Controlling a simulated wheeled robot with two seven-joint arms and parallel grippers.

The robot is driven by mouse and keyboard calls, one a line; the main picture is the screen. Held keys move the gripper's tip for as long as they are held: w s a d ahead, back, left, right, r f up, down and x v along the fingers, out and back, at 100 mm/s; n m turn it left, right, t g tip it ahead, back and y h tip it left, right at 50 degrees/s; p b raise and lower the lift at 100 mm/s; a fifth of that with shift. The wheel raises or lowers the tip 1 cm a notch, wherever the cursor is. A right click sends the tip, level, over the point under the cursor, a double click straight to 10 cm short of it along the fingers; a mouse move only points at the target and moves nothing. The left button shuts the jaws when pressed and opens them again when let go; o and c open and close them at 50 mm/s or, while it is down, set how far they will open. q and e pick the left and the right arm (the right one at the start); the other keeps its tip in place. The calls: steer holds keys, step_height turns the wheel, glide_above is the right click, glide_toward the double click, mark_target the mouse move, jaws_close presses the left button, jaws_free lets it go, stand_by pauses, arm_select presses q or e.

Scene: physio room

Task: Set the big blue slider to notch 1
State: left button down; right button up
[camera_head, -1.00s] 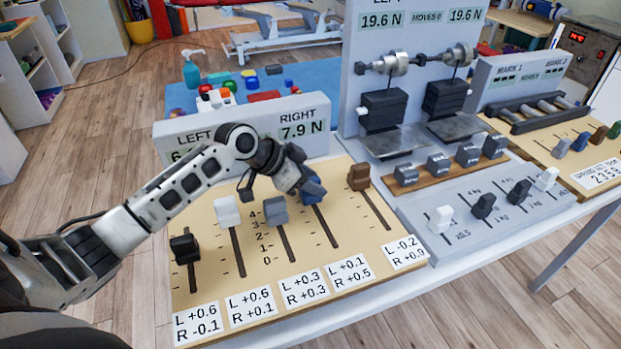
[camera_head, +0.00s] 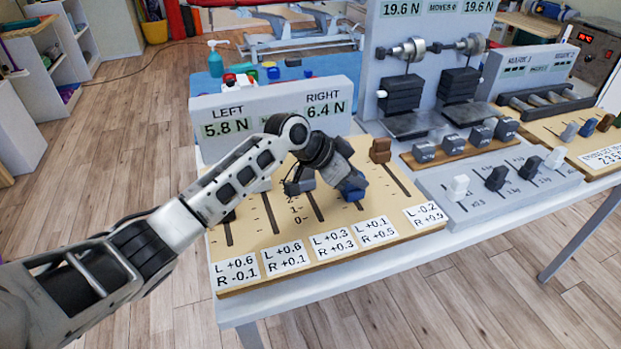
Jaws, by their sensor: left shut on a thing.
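The big blue slider (camera_head: 352,189) stands on the beige board (camera_head: 245,258), low in its slot near the front end, behind the "L +0.1 R +0.5" label. My left gripper (camera_head: 346,178) comes down from behind and is shut on its knob. I cannot read exactly which notch the blue slider is at. The display (camera_head: 265,118) behind reads LEFT 5.8 N, RIGHT 6.4 N. My right gripper is not in view.
The grey slider (camera_head: 304,183) is close on the left of the blue one. The brown slider (camera_head: 380,150) stands farther back on the right. My arm partly covers the white and black sliders. A grey panel (camera_head: 440,185) with more sliders adjoins on the right.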

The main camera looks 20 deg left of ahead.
arm_select(q)
steer(key=shift+s+a+f, duration=0.1)
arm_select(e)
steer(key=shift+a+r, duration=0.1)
arm_select(q)
steer(key=c, duration=1.4)
jaws_free()
steer(key=shift+o, duration=0.6)
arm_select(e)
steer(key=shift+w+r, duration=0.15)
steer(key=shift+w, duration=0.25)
arm_select(q)
steer(key=v, duration=1.6)
steer(key=shift+b, duration=0.3)
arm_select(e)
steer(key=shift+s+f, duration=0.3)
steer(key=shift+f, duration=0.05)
